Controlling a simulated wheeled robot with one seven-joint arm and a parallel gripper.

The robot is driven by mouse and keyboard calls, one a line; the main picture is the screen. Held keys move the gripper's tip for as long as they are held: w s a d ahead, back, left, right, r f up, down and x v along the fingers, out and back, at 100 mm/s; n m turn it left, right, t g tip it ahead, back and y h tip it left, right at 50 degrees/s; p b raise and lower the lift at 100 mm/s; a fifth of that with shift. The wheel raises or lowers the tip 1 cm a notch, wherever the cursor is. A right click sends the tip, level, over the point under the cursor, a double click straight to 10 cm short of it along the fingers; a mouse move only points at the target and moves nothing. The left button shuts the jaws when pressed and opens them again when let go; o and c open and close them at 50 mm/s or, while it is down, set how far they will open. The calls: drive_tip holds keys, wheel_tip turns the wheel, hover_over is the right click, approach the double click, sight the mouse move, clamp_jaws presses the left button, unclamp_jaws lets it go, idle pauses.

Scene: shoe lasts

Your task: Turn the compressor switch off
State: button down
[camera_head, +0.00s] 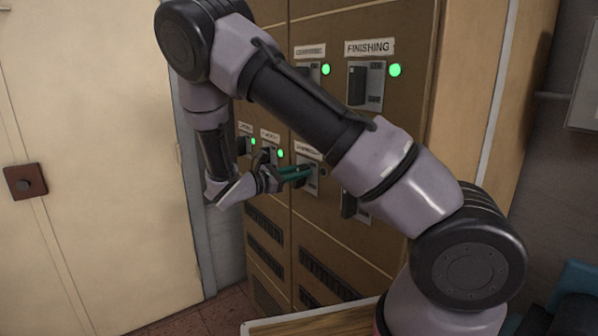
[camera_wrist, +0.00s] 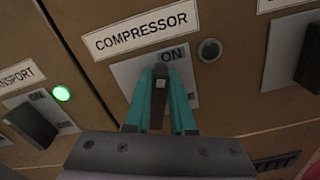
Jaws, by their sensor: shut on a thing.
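The compressor switch has a light grey plate (camera_wrist: 128,75) under a white label reading COMPRESSOR (camera_wrist: 150,31). "ON" is readable at the plate's top. Its dark lever (camera_wrist: 158,97) stands between the two teal fingers of my gripper (camera_wrist: 160,88), which is shut on it. The round lamp (camera_wrist: 209,50) to the right of the plate is dark. In the head view my gripper (camera_head: 296,173) reaches from the left to the compressor plate (camera_head: 312,187); the lever is hidden there. The lower part of the plate is hidden behind the fingers and wrist.
The transport switch (camera_wrist: 33,125) with a lit green lamp (camera_wrist: 62,93) is close on the left. Another dark switch (camera_wrist: 312,68) is on the right. Above are a FINISHING switch (camera_head: 367,85) and another, both with green lamps. A wooden surface (camera_head: 315,322) lies below.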

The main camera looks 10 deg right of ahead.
drive_tip(key=shift+s+d+f+m, duration=0.1)
drive_tip(key=shift+s+f+m, duration=0.25)
drive_tip(key=shift+m, duration=1.9)
drive_tip(key=shift+s+d+f+m, duration=0.15)
drive_tip(key=shift+f+m, duration=0.3)
drive_tip(key=shift+m, duration=1.85)
drive_tip(key=shift+s+f+m, duration=0.25)
drive_tip(key=shift+f+m, duration=0.15)
drive_tip(key=shift+m, duration=1.85)
drive_tip(key=c, duration=0.8)
unclamp_jaws()
drive_tip(key=shift+o, duration=0.2)
